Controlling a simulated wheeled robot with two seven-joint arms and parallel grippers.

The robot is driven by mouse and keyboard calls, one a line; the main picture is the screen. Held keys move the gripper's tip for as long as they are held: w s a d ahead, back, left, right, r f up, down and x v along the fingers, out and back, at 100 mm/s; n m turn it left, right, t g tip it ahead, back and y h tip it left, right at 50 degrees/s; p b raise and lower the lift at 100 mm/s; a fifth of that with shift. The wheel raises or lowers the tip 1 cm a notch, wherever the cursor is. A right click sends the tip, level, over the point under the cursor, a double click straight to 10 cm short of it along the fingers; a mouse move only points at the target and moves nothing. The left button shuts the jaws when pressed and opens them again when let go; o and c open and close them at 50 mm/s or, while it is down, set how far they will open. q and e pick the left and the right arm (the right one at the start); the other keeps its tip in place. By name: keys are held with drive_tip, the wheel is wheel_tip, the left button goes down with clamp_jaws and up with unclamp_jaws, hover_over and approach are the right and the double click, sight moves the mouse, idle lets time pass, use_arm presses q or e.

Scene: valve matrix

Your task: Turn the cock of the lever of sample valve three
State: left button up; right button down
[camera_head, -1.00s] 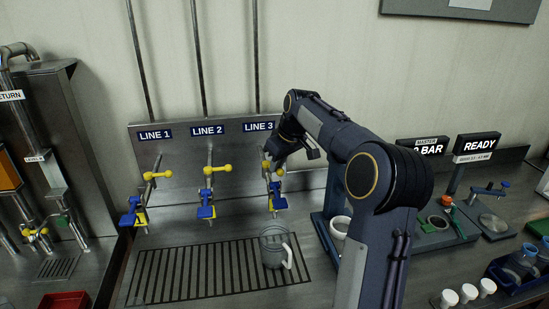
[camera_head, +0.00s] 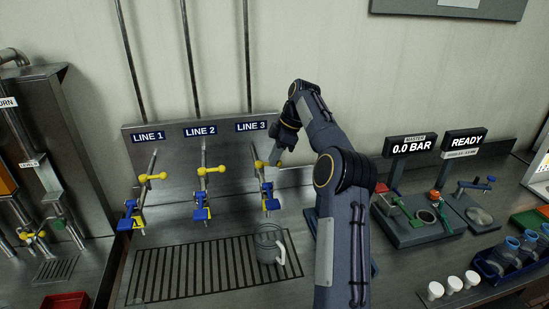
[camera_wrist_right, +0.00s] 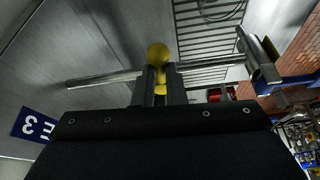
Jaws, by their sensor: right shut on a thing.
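The line 3 valve is the rightmost of three on the panel, under the LINE 3 sign (camera_head: 251,126). Its yellow lever shows by a small yellow end (camera_head: 259,164) beside my right gripper (camera_head: 273,157); the rest is hidden behind the fingers. A blue-handled part with yellow (camera_head: 267,190) hangs below it. In the right wrist view, the lever's round yellow knob (camera_wrist_right: 158,54) stands just beyond the fingertips, and my right gripper (camera_wrist_right: 160,82) is shut on the yellow stem. A metal pipe runs crosswise there. My left gripper is not in view.
Line 1 (camera_head: 152,177) and line 2 (camera_head: 211,171) valves stand to the left with yellow levers. A grey jug (camera_head: 268,246) stands on the drain grate (camera_head: 190,272) below line 3. A reader stand (camera_head: 408,146) shows 0.0 BAR.

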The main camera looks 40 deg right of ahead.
drive_tip(key=shift+w+d+n, duration=0.15)
drive_tip(key=shift+w+n, duration=0.05)
drive_tip(key=shift+n, duration=0.3)
drive_tip(key=shift+r, duration=0.1)
drive_tip(key=c, duration=1.5)
unclamp_jaws()
drive_tip(key=shift+g, duration=0.3)
